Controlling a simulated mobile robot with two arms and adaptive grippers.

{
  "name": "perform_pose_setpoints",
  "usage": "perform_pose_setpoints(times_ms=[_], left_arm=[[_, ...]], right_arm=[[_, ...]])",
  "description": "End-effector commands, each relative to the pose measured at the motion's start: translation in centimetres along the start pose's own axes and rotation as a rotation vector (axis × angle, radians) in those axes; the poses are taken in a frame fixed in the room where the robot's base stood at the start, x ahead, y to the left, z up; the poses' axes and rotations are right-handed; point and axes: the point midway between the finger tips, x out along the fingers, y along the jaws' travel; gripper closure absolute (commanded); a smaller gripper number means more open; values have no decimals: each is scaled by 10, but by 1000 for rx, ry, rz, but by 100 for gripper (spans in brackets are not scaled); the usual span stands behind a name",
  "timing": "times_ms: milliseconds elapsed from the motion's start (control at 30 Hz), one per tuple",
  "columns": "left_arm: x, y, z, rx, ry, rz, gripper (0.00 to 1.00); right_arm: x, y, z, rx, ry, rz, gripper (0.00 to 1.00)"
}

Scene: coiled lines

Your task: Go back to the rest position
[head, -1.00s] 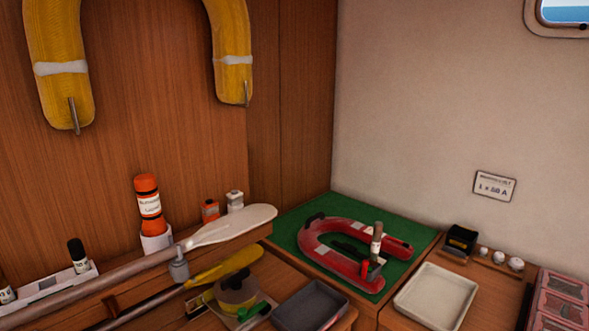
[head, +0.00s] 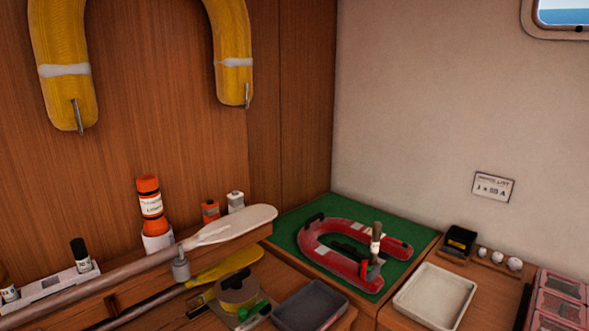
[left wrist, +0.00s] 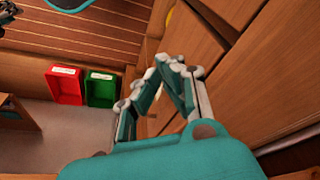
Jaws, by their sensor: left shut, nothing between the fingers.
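My left gripper (left wrist: 174,68) shows in the left wrist view, with its teal body at the bottom and its fingers pointing up the picture. The fingers come together at the tips, with nothing held between them. It is beside brown wooden panels, clear of any object. Neither gripper shows in the head view.
A red inflatable boat model (head: 335,262) lies on a green mat (head: 285,226). A white tray (head: 399,306) and a dark grey tray (head: 340,318) are in front. A paddle (head: 225,230) lies at left. Red (left wrist: 65,85) and green (left wrist: 101,88) bins stand on the floor.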

Motion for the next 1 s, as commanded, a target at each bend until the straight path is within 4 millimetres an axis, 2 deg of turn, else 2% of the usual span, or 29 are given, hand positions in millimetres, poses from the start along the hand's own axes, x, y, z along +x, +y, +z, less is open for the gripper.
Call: perform_pose_setpoints(times_ms=[33,267,367,467,600,667,700,800,900,1000], left_arm=[[24,1,1,9,-7,2,100],[103,4,14,16,-30,8,100],[146,7,27,19,-47,11,100],[200,10,48,23,-66,14,100],[283,13,97,29,-100,19,100],[314,15,122,33,-114,20,100],[334,16,140,35,-125,22,100],[376,18,189,41,-149,25,100],[406,18,237,46,-172,26,100],[424,18,276,51,-187,28,100]], right_arm=[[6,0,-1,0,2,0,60],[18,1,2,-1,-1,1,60],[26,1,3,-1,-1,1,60],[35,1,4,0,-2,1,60],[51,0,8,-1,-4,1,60],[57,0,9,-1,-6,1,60],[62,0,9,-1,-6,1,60],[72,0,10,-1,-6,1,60],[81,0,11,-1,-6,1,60],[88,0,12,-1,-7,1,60]])
